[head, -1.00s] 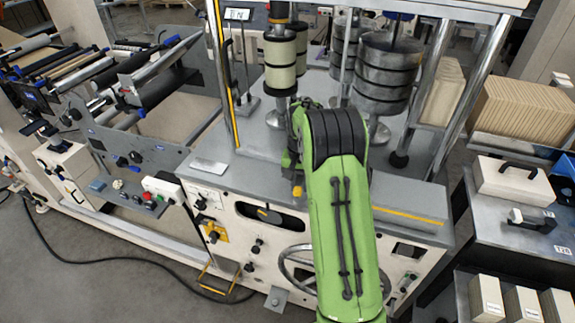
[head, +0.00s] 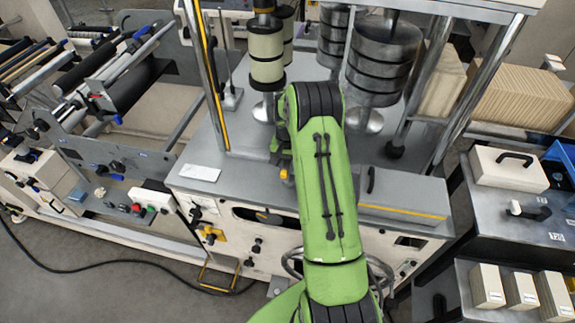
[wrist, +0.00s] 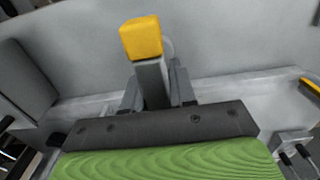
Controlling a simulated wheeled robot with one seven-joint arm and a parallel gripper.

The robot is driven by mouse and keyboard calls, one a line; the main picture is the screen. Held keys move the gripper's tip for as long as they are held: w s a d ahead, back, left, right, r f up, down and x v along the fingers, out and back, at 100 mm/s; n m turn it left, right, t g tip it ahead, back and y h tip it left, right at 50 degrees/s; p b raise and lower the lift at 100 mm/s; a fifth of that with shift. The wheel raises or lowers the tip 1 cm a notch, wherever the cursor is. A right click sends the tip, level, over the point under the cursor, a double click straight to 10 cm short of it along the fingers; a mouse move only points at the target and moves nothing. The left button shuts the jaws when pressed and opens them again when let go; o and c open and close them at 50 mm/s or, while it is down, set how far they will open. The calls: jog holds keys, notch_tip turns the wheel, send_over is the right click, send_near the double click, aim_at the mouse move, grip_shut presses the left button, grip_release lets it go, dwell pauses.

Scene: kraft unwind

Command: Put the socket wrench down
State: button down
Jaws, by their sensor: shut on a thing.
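The socket wrench (wrist: 152,80) shows in the wrist view as a grey bar with a yellow block-shaped end. My gripper (wrist: 156,92) is shut on it, with the dark fingers on either side of the bar. The yellow end points away from my palm, over a grey surface. In the head view only a small yellow bit of the wrench (head: 284,175) shows at the left side of my green arm, above the machine's grey top (head: 230,180). The arm hides the gripper and most of the wrench there. I cannot tell whether the wrench touches the surface.
Cream rolls (head: 266,55) and stacked dark metal discs (head: 380,60) stand behind my arm. Steel posts (head: 470,85) rise at the right. A light plate (head: 199,173) lies on the left part of the top. A black upright handle (head: 371,180) stands right of my arm.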

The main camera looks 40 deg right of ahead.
jog(key=shift+f, duration=0.2)
jog(key=shift+s+r, duration=0.1)
jog(key=shift+s, duration=0.15)
jog(key=shift+f, duration=0.2)
jog(key=c, duration=1.1)
grip_release()
jog(key=shift+w, duration=0.15)
jog(key=shift+o, duration=0.9)
